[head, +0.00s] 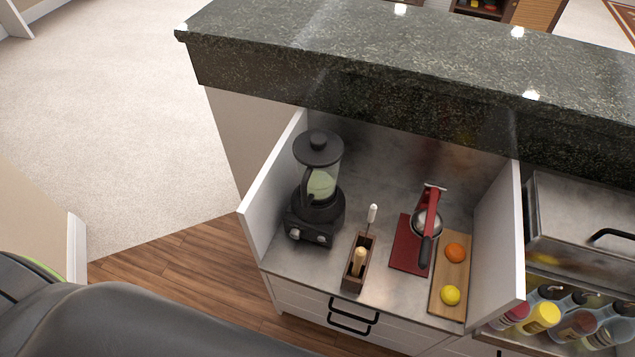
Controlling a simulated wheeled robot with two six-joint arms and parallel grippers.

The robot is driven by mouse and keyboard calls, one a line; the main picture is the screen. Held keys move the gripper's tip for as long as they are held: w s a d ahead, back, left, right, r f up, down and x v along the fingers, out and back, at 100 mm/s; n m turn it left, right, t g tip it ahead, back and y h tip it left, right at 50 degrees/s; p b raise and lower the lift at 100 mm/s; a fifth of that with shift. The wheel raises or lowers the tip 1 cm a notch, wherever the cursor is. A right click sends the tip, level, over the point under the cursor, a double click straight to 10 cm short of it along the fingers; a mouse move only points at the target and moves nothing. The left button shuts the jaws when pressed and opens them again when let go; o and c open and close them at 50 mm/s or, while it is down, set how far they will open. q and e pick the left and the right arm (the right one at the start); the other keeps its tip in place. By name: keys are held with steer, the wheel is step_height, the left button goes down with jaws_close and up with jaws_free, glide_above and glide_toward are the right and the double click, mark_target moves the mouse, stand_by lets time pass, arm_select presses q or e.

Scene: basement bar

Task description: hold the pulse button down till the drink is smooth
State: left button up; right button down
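The blender (317,190) stands upright at the left end of the recessed worktop, close to the left side panel. Its black lid is on, and the clear jar holds a pale green drink (321,184). The black blender base (313,228) has light-coloured round controls on its front. One control (294,234) is at the front left and another (321,239) is at the front right. I cannot tell which of them is the pulse button. Neither of my grippers is in view.
White side panels and the dark stone bar top (400,50) enclose the worktop.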

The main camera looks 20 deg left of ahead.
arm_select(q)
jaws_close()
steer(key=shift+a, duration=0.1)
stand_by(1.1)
